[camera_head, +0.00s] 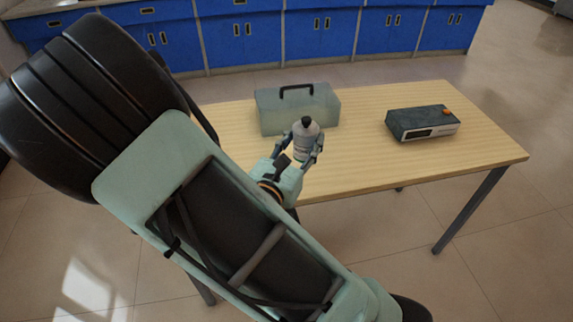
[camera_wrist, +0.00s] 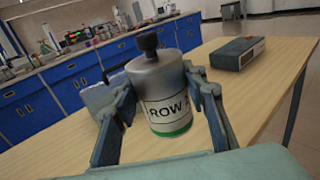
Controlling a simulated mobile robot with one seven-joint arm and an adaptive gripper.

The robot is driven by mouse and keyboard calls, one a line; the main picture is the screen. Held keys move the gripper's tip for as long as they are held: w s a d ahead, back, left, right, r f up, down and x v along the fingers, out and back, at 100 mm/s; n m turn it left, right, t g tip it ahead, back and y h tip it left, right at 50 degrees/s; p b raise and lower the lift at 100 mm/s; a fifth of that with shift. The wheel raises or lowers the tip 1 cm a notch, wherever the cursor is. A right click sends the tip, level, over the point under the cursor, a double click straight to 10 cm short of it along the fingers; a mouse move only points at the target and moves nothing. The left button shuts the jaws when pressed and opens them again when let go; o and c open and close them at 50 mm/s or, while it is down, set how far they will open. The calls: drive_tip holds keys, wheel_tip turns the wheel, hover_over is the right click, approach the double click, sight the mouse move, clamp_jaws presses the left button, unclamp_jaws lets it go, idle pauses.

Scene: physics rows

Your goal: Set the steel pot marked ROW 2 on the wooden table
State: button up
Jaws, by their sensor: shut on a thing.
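The steel pot (camera_wrist: 158,82) is a grey cylinder with a black knob on top, a white label reading ROW and a partly cut-off mark, and a green band at its base. My gripper (camera_wrist: 168,105) is shut on the pot, with one finger on each side of it. In the head view my gripper (camera_head: 305,150) holds the pot (camera_head: 306,134) upright at the near part of the wooden table (camera_head: 372,170). I cannot tell whether the pot's base touches the tabletop (camera_wrist: 255,82).
A translucent grey toolbox (camera_head: 297,105) with a dark handle stands on the table just behind the pot. A dark box-shaped device (camera_head: 422,123) with a pale front stands at the right. The tabletop between them is clear. Blue cabinets (camera_head: 260,38) line the back.

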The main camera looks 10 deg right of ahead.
drive_tip(key=shift+w+a+f+b, duration=0.25)
drive_tip(key=shift+w+f+b, duration=0.25)
drive_tip(key=shift+b, duration=0.6)
drive_tip(key=w+f+b, duration=0.1)
drive_tip(key=b, duration=0.1)
drive_tip(key=w+a+f+b, duration=0.1)
drive_tip(key=f+b, duration=0.1)
drive_tip(key=w+a+f+b, duration=0.1)
drive_tip(key=w+f+b, duration=0.1)
drive_tip(key=shift+w+a+f, duration=0.1)
drive_tip(key=shift+a+f, duration=0.1)
wheel_tip(320, 180, down, 3)
drive_tip(key=b, duration=0.3)
drive_tip(key=shift+w, duration=0.15)
drive_tip(key=shift+f, duration=0.2)
drive_tip(key=o, duration=1.4)
